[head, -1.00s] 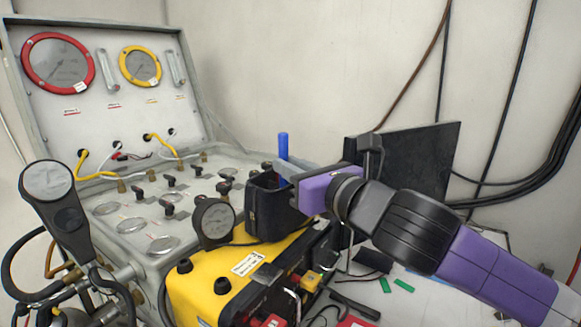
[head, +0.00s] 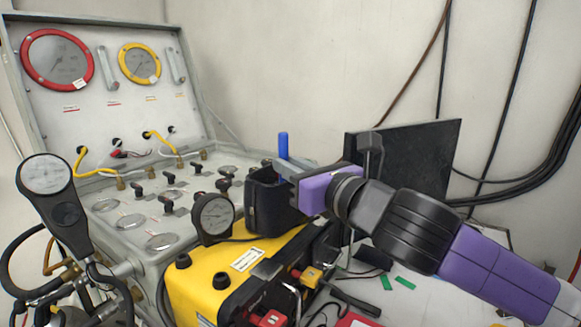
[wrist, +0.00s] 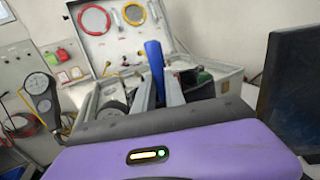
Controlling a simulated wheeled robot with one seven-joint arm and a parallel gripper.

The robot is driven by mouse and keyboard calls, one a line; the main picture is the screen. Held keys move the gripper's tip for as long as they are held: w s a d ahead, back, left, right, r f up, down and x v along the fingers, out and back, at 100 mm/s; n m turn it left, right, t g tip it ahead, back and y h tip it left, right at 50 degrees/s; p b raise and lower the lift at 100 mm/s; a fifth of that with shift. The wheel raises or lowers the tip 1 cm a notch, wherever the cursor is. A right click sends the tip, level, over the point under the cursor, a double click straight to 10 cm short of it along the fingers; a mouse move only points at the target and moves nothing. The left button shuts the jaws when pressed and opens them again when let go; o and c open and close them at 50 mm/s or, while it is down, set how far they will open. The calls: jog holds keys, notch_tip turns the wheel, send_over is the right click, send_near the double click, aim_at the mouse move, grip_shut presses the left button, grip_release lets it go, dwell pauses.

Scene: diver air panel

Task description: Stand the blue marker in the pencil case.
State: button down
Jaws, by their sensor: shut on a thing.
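The blue marker (head: 283,146) stands upright, its upper part showing above my gripper's fingers; it also shows in the wrist view (wrist: 154,58). My gripper (head: 284,170) is shut on the marker, with a finger on either side of it in the wrist view (wrist: 156,95). A black open-topped holder (head: 266,208), which looks like the pencil case, stands just below the fingers on the yellow unit. The marker's lower end is hidden, so I cannot tell how far it reaches into the case.
A yellow unit (head: 212,278) carries the case and a round gauge (head: 213,217). A grey panel (head: 165,185) with knobs lies behind to the left. A dark flat screen (head: 420,165) stands close behind my wrist. Cables hang on the right wall.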

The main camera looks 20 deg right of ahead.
dwell(0.3)
jog(key=c, duration=1.3)
grip_release()
jog(key=shift+r+p, duration=3)
jog(key=shift+r, duration=1.5)
